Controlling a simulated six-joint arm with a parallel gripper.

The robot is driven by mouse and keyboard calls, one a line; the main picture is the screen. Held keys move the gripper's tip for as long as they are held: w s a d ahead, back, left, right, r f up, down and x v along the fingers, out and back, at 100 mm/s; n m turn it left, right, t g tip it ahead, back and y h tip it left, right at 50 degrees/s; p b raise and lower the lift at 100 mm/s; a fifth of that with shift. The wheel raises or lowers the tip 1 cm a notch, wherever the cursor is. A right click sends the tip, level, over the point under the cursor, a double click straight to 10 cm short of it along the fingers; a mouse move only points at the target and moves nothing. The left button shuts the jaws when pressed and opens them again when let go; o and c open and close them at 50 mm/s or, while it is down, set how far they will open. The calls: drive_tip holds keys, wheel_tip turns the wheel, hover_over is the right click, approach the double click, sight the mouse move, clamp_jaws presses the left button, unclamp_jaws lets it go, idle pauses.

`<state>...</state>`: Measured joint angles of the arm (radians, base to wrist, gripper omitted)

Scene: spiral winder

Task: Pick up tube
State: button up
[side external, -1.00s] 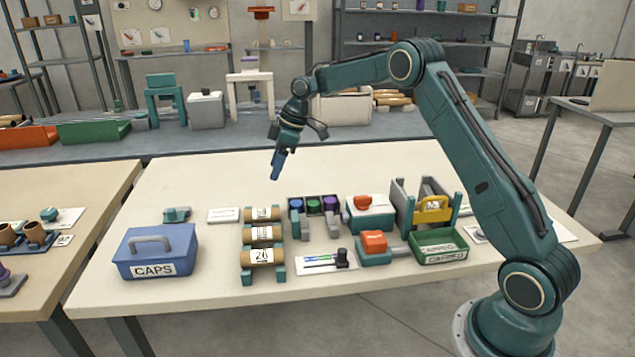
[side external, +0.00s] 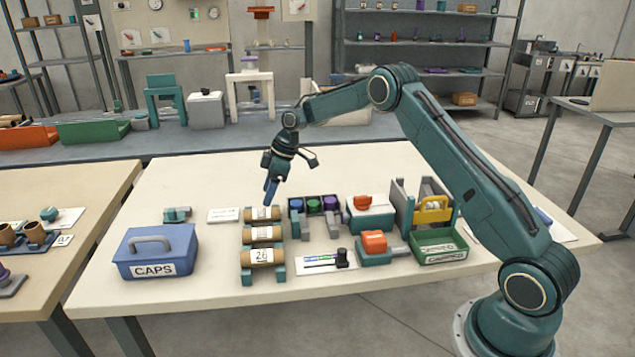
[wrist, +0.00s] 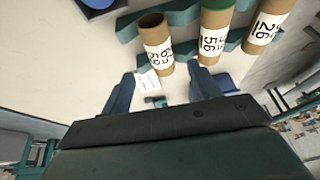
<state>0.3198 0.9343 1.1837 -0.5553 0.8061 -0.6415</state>
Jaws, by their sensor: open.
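Several brown cardboard tubes with white number labels lie on a teal rack (side external: 277,274). In the side view the far tube (side external: 250,214), the middle tube (side external: 252,234) and the near tube marked 26 (side external: 247,258) lie in a row. My gripper (side external: 270,196) is open and empty, pointing down just above the far tube. In the wrist view my gripper (wrist: 163,92) has its two blue fingers apart. A tube with an open hollow end (wrist: 152,22) lies ahead of the gap between them. The tube marked 56 (wrist: 211,50) shows green at its end, and the tube marked 26 (wrist: 268,22) is farther right.
A blue box marked CAPS (side external: 155,250) stands left of the rack. Right of it are a holder with blue, green and purple caps (side external: 314,205), a card with a black-topped item (side external: 325,262), an orange-topped teal device (side external: 374,243) and a green tray (side external: 440,247). The table's back is clear.

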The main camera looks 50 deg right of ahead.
sight(262, 211)
drive_tip(key=shift+x, duration=1)
drive_tip(key=shift+f, duration=0.1)
drive_tip(key=shift+x, duration=2.5)
drive_tip(key=shift+s+f, duration=0.15)
drive_tip(key=shift+f, duration=0.1)
drive_tip(key=shift+c, duration=0.3)
drive_tip(key=c, duration=1)
